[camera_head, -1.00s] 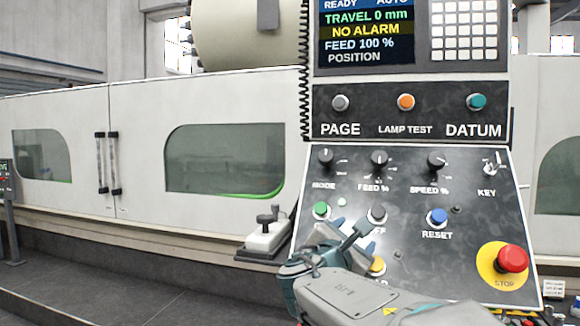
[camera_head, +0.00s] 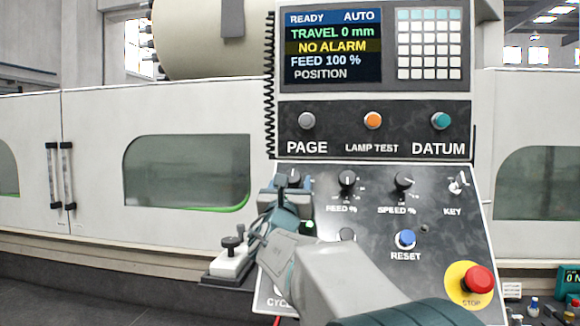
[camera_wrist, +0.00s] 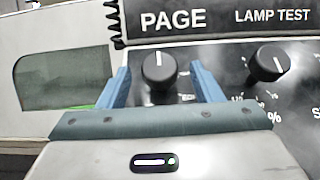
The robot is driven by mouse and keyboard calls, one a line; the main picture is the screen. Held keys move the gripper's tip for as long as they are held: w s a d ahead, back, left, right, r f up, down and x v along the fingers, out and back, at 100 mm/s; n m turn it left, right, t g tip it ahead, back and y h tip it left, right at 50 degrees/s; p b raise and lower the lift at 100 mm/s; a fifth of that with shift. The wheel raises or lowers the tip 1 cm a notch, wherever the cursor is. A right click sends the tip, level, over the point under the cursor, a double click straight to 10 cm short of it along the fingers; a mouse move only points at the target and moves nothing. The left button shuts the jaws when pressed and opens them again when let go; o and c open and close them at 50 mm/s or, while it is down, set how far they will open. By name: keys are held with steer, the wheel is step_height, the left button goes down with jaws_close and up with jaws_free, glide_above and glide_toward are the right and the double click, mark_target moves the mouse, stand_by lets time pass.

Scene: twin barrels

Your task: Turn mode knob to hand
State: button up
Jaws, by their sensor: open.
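The mode knob (camera_head: 293,179) is a black dial with a white pointer line, at the upper left of the sloped control panel (camera_head: 455,222). In the wrist view the knob (camera_wrist: 159,72) stands between the two blue fingers of my open gripper (camera_wrist: 160,88), its white line pointing about straight up. No contact between fingers and knob shows. In the head view my gripper (camera_head: 287,188) is at the knob and covers its label and lower part. The screen (camera_head: 333,46) reads READY, AUTO and NO ALARM.
The feed knob (camera_head: 347,181) is close on the right, with the speed knob (camera_head: 403,181) beyond it. The blue reset button (camera_head: 405,239) and red stop button (camera_head: 477,280) are lower right. A coiled cable (camera_head: 270,90) hangs left.

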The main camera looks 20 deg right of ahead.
mark_target(294, 173)
steer(key=shift+p+x, duration=0.85)
steer(key=shift+x, duration=1.75)
steer(key=c, duration=1)
